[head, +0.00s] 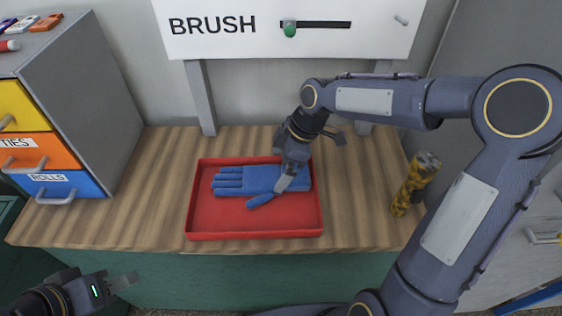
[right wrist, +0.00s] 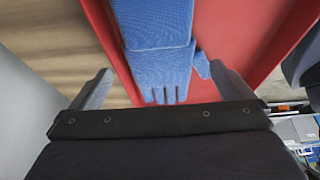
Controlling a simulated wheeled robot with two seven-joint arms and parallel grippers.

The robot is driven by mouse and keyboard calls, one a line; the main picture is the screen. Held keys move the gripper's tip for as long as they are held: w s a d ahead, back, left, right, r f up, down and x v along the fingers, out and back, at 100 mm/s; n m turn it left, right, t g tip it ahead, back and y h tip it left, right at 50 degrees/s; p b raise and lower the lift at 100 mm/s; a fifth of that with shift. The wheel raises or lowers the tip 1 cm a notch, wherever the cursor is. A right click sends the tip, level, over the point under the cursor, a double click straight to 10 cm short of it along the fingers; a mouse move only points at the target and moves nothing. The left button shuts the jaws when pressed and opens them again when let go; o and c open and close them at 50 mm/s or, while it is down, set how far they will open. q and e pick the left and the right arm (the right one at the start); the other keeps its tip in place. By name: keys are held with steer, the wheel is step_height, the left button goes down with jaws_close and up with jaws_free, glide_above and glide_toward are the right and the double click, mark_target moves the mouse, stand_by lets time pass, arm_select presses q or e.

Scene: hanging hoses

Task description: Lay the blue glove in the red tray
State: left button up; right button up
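The blue glove (head: 245,180) lies flat in the red tray (head: 215,220), with its fingers toward the left in the head view and its thumb toward the front. In the right wrist view the glove (right wrist: 155,40) lies on the red floor of the tray (right wrist: 225,40). My right gripper (head: 288,180) is over the right part of the glove and hides some of it. Its two fingers (right wrist: 165,88) are wide apart, with nothing clamped between them. My left gripper (head: 122,282) is low at the left, in front of the counter and away from the tray; its finger gap is unclear.
The tray sits on a wooden counter (head: 155,215), with free room on both sides. A drawer cabinet (head: 85,105) stands at left. A yellow-and-black patterned can (head: 415,185) stands at right. A white BRUSH board (head: 290,30) stands behind on posts.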

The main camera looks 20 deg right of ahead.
steer(key=v, duration=0.7)
steer(key=shift+d+r, duration=0.2)
steer(key=shift+r, duration=0.15)
steer(key=s+d+f+m+t, duration=0.1)
steer(key=s+m+t, duration=0.1)
steer(key=s+m, duration=0.6)
steer(key=s+d+f+m+t, duration=0.1)
steer(key=s+d+m+t, duration=0.1)
steer(key=s+m, duration=0.7)
steer(key=s, duration=0.4)
steer(key=shift+d+h, duration=0.2)
steer(key=shift+h, duration=0.1)
